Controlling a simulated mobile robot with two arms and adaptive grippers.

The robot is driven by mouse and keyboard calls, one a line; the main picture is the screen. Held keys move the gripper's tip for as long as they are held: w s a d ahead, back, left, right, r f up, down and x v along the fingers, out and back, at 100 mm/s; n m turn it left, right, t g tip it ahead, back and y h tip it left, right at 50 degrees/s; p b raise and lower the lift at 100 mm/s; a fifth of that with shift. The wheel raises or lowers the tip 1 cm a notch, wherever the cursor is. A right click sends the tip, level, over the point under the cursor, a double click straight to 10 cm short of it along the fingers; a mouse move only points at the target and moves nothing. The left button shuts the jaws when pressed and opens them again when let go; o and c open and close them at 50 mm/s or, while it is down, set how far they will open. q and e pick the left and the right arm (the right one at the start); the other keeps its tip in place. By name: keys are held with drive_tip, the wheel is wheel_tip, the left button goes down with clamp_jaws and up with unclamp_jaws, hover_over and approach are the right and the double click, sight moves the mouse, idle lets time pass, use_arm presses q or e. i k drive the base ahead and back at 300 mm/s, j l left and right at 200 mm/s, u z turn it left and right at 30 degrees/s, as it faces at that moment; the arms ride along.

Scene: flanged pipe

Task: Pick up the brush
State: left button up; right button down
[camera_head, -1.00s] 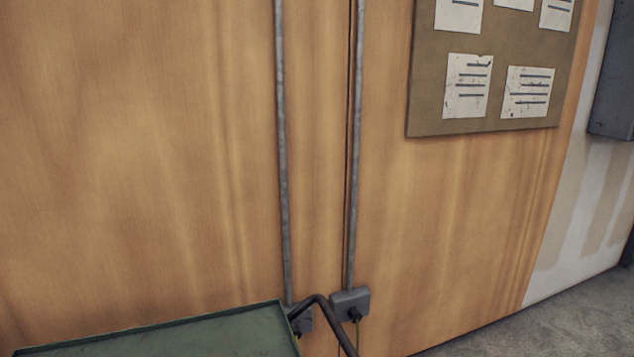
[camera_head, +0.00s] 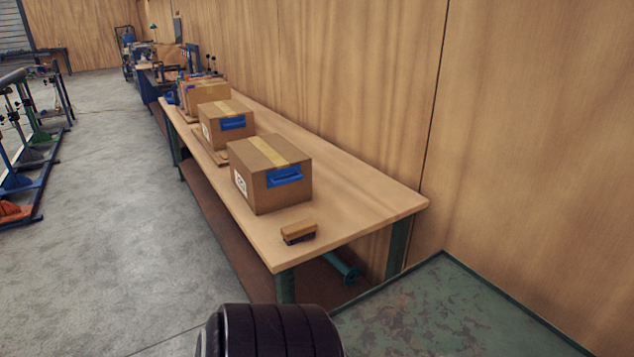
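A small brush (camera_head: 299,232) with a wooden top and dark bristles lies on the near end of a long wooden workbench (camera_head: 348,225). It sits in front of the nearest cardboard box, close to the bench's front corner. Neither of my grippers shows in the head view. A dark ribbed cylindrical shape at the bottom centre may be part of my own body; I cannot tell for sure.
Cardboard boxes (camera_head: 270,175) stand in a row along the bench. A green worn metal surface (camera_head: 440,310) is at the lower right, near the bench end. Pipe stands (camera_head: 40,135) are at the far left. The grey floor (camera_head: 110,230) left of the bench is open.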

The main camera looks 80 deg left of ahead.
sight(299, 230)
drive_tip(key=u, duration=2.55)
